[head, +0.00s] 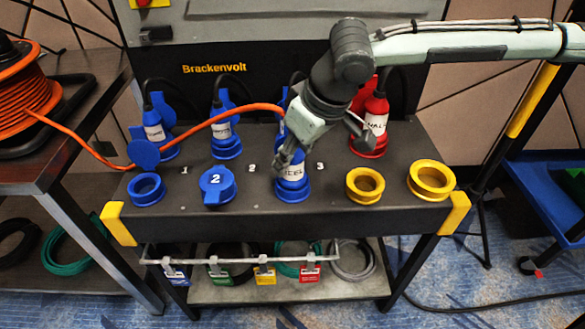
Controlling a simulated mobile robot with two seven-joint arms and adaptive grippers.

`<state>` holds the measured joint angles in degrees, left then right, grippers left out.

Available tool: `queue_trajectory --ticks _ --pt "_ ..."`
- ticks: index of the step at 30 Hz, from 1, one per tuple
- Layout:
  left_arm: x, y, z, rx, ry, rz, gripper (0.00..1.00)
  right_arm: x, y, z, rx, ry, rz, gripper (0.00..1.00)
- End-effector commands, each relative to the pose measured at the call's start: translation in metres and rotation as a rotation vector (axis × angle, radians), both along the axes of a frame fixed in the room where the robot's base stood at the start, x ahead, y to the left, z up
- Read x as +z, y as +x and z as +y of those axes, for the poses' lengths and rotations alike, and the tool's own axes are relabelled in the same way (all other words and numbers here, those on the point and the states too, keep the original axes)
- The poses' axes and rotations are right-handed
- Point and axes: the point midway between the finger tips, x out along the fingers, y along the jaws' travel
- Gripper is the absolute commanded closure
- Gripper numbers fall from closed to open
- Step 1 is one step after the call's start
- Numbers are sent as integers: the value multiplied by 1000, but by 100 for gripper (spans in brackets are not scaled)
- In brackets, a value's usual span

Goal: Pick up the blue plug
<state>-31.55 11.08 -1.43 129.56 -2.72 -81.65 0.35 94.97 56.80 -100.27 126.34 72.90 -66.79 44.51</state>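A blue plug (292,178) with a white label stands upright in the front row of the black panel, between the markings 2 and 3. My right gripper (322,144) is over its upper part and hides much of it. One finger is at the plug's left side and the other is spread to the right, near the red plug, so the gripper looks open. Contact with the blue plug cannot be told. Two other labelled blue plugs, a left one (155,132) and a middle one (225,135), stand in the back row. My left gripper is not in view.
An orange cable (205,122) runs from the reel (20,90) to behind my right gripper. A red plug (374,128) stands close to its right. The front row also has an open blue socket (146,189), a capped blue socket (217,186) and two yellow rings (365,186).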

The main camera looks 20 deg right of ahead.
Motion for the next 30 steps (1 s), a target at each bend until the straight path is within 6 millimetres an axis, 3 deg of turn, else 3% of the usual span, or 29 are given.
queue_trajectory --ticks 1,7,17,25,30 --pt "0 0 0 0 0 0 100 0 0 0 0 0 0 77" --pt "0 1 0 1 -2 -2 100 0 0 0 0 0 -1 99" --pt "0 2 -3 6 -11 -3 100 6 0 0 0 1 -3 99" --pt "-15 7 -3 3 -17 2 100 46 1 0 -1 4 -5 99" --pt "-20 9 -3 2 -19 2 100 64 10 38 7 2 -2 99"
